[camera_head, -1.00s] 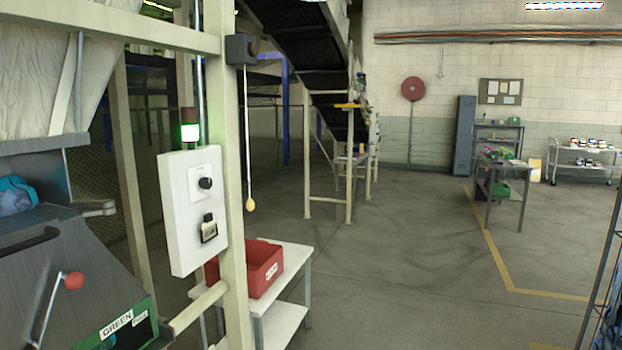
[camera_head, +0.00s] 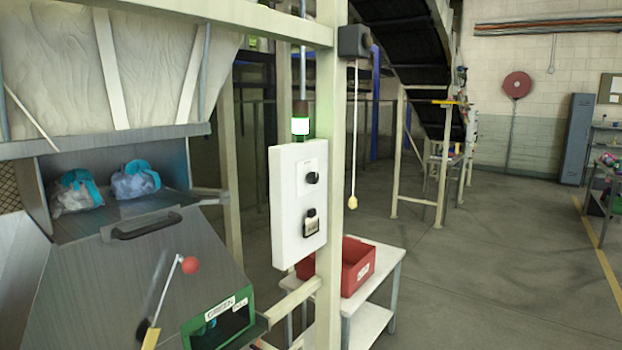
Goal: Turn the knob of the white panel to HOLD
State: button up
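The white panel (camera_head: 287,221) is fixed to the cream post near the middle of the head view. A round black knob (camera_head: 312,178) sits on its upper part, on a small white plate. A second dark control with a pale face (camera_head: 311,222) sits below it. The knob's pointer direction and any HOLD lettering are too small to read. My gripper is not seen.
A red bin (camera_head: 357,262) rests on a white table (camera_head: 389,262). A metal chute with a red-ball lever (camera_head: 190,265) stands left.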

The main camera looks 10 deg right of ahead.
aim_at(312, 177)
jog(key=z, duration=1.25)
jog(key=i, duration=1.7)
jog(key=u, duration=3.3)
